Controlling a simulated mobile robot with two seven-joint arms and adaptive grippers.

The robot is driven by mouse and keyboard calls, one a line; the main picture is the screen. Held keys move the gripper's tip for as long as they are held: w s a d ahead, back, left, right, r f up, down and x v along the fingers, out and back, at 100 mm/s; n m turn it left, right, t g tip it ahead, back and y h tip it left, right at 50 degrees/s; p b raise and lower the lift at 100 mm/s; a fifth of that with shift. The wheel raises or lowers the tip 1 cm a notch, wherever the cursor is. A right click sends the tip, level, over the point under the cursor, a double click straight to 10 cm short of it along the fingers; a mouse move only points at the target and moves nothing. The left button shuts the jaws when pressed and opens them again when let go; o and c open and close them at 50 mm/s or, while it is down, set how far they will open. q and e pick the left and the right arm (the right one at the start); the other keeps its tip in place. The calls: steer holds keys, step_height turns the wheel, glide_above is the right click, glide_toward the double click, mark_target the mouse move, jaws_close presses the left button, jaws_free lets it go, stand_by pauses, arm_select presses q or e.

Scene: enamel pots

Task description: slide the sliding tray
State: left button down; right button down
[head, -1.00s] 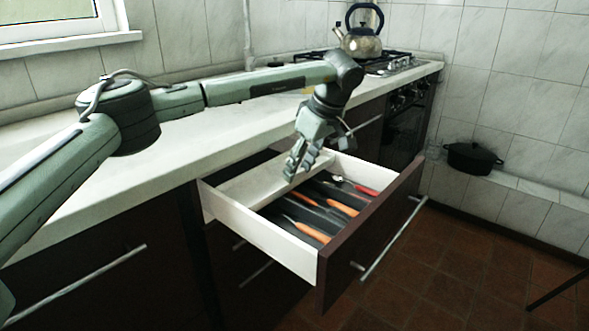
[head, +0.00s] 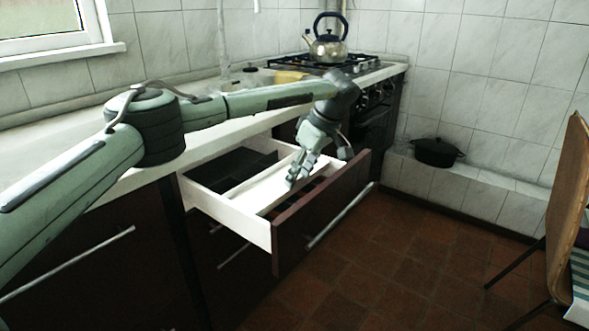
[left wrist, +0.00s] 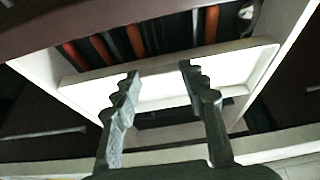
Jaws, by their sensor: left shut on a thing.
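The white sliding tray (head: 262,193) lies across the open drawer (head: 232,217), towards its dark front panel. It shows in the left wrist view (left wrist: 235,66) as a pale shallow tray with a raised rim. My left gripper (head: 296,180) reaches down into the drawer from above and is shut on the tray. In the left wrist view my two fingers (left wrist: 158,72) stand apart with the tray's rim between their tips. Orange and red handled utensils (left wrist: 76,54) lie beside the tray, mostly hidden in the head view. My right gripper is out of view.
A white counter (head: 215,142) runs behind the drawer, with a kettle (head: 327,45) on the gas stove (head: 318,62). A black pot (head: 437,152) sits on a tiled ledge. A wooden chair (head: 570,190) stands at the right. The floor before the drawer is clear.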

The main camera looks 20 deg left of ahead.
arm_select(q)
steer(key=shift+s+d, duration=0.2)
steer(key=shift+d, duration=0.25)
steer(key=shift+s+d, duration=0.2)
steer(key=shift+d, duration=0.25)
steer(key=c, duration=0.8)
jaws_free()
steer(key=shift+c, duration=0.2)
steer(key=v, duration=1.2)
